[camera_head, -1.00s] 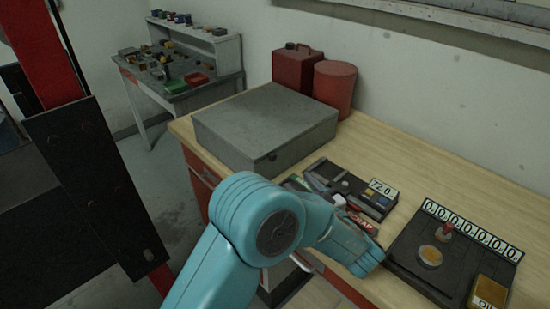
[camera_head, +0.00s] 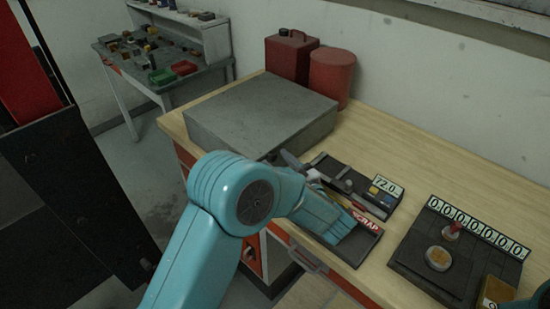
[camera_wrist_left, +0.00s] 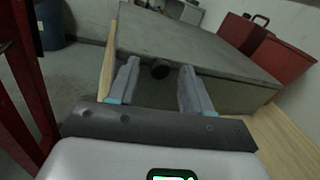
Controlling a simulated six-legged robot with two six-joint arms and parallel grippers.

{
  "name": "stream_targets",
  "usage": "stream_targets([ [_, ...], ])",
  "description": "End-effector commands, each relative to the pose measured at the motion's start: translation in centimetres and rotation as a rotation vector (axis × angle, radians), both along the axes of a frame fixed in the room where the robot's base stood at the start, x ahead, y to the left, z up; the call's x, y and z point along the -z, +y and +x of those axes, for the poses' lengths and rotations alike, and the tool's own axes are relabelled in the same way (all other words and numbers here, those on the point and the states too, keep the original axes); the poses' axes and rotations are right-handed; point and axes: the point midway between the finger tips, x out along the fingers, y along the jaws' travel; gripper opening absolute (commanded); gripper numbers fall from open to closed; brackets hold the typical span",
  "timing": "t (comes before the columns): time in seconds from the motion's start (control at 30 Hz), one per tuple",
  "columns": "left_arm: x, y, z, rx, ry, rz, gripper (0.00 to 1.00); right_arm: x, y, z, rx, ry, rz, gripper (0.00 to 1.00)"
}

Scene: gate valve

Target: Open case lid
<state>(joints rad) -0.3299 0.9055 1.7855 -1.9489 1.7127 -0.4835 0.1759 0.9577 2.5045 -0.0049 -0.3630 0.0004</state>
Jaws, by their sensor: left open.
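The grey metal case (camera_head: 265,108) lies closed on the wooden bench, its flat lid down.
A red can (camera_head: 290,54) and a red drum (camera_head: 331,76) stand behind the case. A dark tray with a SCRAP label (camera_head: 366,222) and a black counter board (camera_head: 445,250) lie to the right. A side table (camera_head: 165,65) with small parts stands at the back left.

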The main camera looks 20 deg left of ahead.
Motion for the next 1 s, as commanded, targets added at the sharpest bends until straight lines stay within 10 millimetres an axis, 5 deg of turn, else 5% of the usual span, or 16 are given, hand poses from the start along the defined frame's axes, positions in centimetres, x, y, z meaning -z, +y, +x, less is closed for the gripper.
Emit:
stream_targets([
  [0.33,0.0,-0.1,-0.1,0.001,0.0,0.0,0.49,0.0,0.0,0.0,0.0,0.0,0.0,0.43],
  [0.5,0.0,0.0,-0.1,0.001,0.0,0.0,0.0,-0.1,0.0,0.0,0.0,0.0,0.0,0.43],
  [0.77,-0.7,0.2,0.1,-0.001,0.008,0.003,0.0,-0.6,0.0,0.0,0.0,0.0,0.0,0.43],
  [1.0,-4.8,0.2,0.4,-0.001,0.096,0.034,0.0,-3.8,0.0,0.0,0.0,0.0,0.0,0.43],
])
